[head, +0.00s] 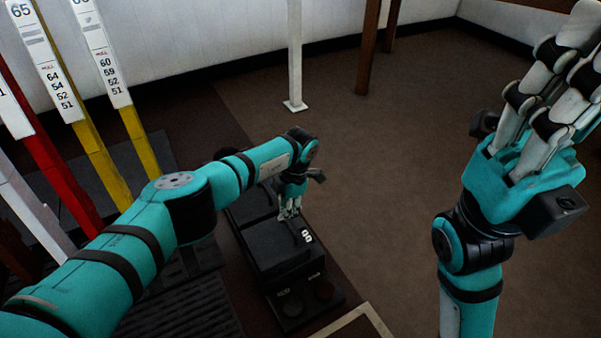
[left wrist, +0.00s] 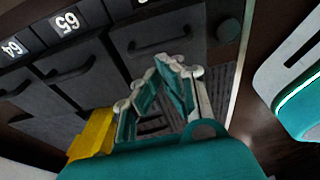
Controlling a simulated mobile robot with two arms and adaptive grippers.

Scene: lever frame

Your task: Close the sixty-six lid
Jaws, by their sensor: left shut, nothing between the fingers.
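A dark box lid (head: 272,243) with a white number label (head: 307,236) at its right end, which looks like 66, is on the low row of black boxes in the middle of the head view. My left gripper (head: 288,214) is shut and empty, its fingertips pointing down by the lid's far side. In the left wrist view the left gripper (left wrist: 168,62) shows its fingertips together in front of a dark panel with a handle (left wrist: 160,40). I cannot tell how far the lid is open. My right gripper (head: 552,85) is raised at the right, its fingertips not clear.
Red, white and yellow levers (head: 88,150) with number plates stand at the left. Labels 65 (left wrist: 67,22) and 64 (left wrist: 12,47) show on neighbouring boxes. A white post (head: 295,60) and brown posts stand behind. The brown floor (head: 400,180) between my arms is clear.

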